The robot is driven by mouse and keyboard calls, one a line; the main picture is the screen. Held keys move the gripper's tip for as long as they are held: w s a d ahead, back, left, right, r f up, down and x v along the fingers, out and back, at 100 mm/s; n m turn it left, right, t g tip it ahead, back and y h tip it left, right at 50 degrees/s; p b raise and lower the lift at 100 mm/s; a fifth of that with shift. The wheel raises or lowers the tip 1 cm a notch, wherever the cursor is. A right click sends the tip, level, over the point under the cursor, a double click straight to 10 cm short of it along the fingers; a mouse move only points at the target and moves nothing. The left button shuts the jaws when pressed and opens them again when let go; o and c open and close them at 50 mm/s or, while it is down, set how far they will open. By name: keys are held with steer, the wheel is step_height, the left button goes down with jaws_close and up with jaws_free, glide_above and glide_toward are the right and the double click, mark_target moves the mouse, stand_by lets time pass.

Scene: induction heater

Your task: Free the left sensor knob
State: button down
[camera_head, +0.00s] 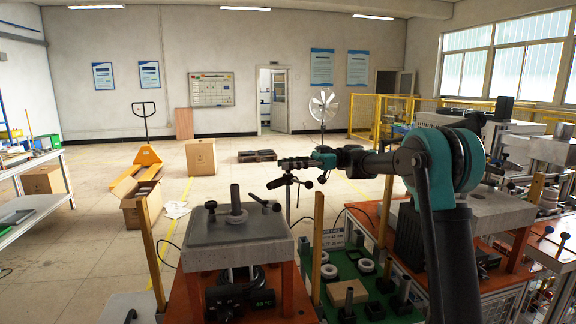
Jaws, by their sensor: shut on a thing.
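My arm reaches in from the right, and my gripper (283,180) is at its far left end, above and behind the right edge of the left heater (215,258). It is small and dark here, seen against a thin stand. It is shut on a small dark knob-like part, whose outline merges with the fingers. The left heater has a grey top plate with an upright dark post and a round collar (236,215). Which is the left sensor knob I cannot tell.
A green tray (337,272) with rings and dark blocks lies right of the left heater. Another heater (500,207) stands further right, partly behind my arm. Wooden posts (319,245) rise between them. A workbench (30,165) is at far left; the floor behind is mostly open.

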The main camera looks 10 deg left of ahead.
steer(key=shift+n+g+h, duration=0.6)
steer(key=shift+g, duration=0.1)
steer(key=c, duration=1.2)
jaws_free()
step_height(320, 180, up, 10)
